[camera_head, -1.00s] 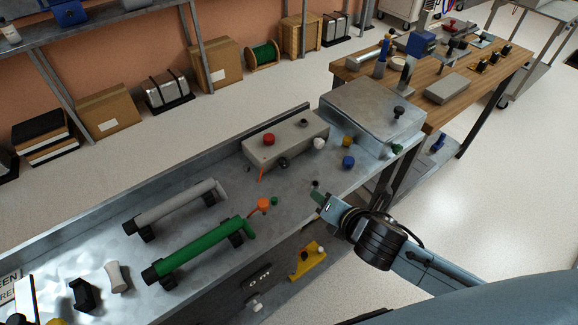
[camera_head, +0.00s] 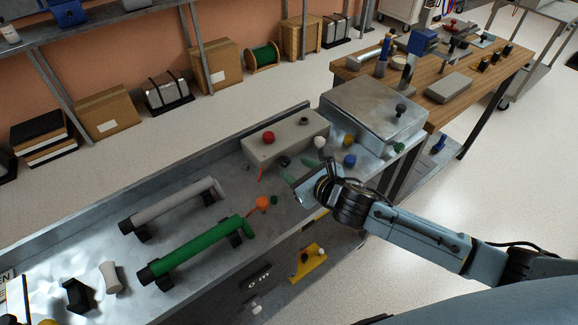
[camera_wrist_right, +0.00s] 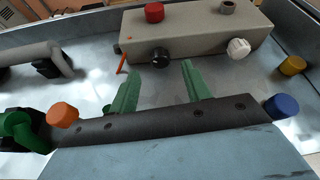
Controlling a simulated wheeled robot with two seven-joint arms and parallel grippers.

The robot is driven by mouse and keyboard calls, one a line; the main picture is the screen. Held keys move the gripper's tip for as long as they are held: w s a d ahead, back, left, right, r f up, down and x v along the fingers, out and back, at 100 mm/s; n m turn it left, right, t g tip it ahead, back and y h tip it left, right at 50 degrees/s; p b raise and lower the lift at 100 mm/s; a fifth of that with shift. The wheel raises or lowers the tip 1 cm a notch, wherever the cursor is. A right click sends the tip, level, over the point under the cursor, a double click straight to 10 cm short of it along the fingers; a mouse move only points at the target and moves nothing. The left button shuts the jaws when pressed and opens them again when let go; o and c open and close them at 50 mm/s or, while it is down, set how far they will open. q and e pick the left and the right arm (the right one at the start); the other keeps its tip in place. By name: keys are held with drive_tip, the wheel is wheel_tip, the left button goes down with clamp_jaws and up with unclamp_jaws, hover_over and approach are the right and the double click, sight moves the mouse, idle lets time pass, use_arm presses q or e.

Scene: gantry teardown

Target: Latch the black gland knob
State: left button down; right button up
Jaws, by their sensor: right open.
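The black gland knob (camera_head: 283,162) sticks out of the front face of the grey box (camera_head: 262,150) on the metal bench. In the right wrist view the black knob (camera_wrist_right: 160,57) shows just beyond the fingertips, roughly centred between them. My right gripper (camera_head: 296,170) is open and empty, with its green fingers pointing at the box front. The right wrist view shows its two fingers (camera_wrist_right: 160,68) spread apart, and I see no contact with the knob. My left gripper is not in view.
A red knob (camera_wrist_right: 154,12) and a dark knob (camera_wrist_right: 227,7) top the box. A white knob (camera_wrist_right: 238,48) is right of the black one, and a thin orange lever (camera_wrist_right: 121,62) left. Orange (camera_wrist_right: 62,115), blue (camera_wrist_right: 281,106) and yellow (camera_wrist_right: 291,66) knobs flank the gripper.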

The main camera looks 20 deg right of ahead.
sight(287, 163)
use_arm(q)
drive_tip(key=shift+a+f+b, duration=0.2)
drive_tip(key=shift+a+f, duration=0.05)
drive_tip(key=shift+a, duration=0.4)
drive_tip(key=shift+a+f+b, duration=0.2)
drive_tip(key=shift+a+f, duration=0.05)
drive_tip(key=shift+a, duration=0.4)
use_arm(e)
drive_tip(key=shift+x, duration=2.25)
